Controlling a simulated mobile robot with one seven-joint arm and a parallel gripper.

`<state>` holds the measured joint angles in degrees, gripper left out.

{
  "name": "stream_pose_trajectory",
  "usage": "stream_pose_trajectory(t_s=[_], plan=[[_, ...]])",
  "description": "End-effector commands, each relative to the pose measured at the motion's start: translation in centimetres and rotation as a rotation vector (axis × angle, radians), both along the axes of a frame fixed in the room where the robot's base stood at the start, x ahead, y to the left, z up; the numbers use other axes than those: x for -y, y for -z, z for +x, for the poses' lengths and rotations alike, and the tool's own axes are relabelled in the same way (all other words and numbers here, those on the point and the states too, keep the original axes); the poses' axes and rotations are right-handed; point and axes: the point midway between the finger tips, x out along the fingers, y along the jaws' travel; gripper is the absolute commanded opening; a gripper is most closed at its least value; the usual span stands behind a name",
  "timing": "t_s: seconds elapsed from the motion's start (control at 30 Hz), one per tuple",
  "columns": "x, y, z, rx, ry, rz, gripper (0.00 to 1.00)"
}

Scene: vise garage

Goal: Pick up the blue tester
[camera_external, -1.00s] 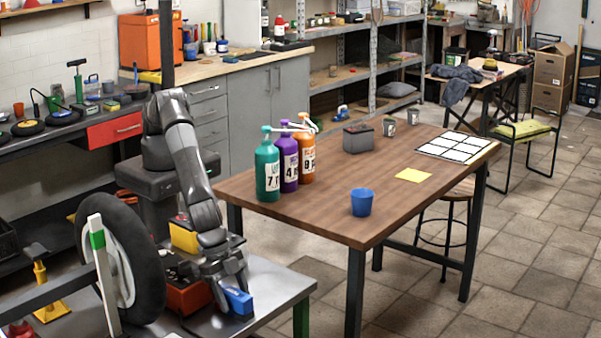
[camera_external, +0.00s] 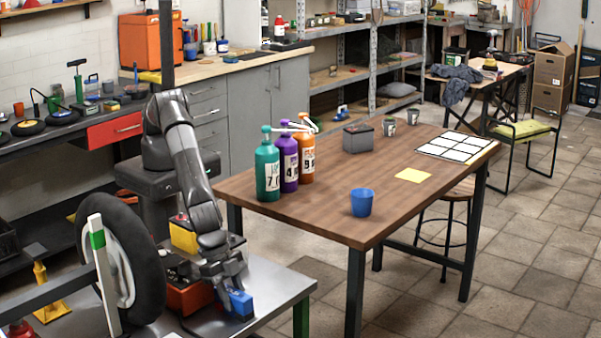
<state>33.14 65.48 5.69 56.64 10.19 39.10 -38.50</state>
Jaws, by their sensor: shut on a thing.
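The blue tester (camera_external: 241,303) is a small blue box at the right side of the low grey metal table (camera_external: 285,288). My gripper (camera_external: 233,297) reaches down from above with its fingers around the tester and is shut on it. The fingers hide part of the tester's left side. I cannot tell whether the tester touches the tabletop or is slightly above it.
A large wheel (camera_external: 140,260) stands further left. The wooden table (camera_external: 330,215) behind holds bottles (camera_external: 267,170), a blue cup (camera_external: 361,202) and a yellow note (camera_external: 413,175).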

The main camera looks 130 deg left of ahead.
Motion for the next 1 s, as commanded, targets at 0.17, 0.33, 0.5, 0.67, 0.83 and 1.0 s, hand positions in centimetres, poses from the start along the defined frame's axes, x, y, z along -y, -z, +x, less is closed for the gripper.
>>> stream_pose_trajectory(t_s=[0.17, 0.33, 0.5, 0.67, 0.83, 1.0], plan=[[0.0, 0.0, 0.0, 0.0, 0.0, 0.0, 0.14], [0.0, 0.0, 0.0, 0.001, 0.0, 0.0, 0.07], [0.0, -0.3, 0.0, 0.001, 0.0, -0.001, 0.07], [0.0, -2.4, 0.1, 0.003, -0.001, -0.001, 0.07], [0.0, -6.0, 0.1, 0.004, 0.001, -0.002, 0.07], [0.0, -9.0, 0.1, 0.002, -0.001, -0.001, 0.07]])
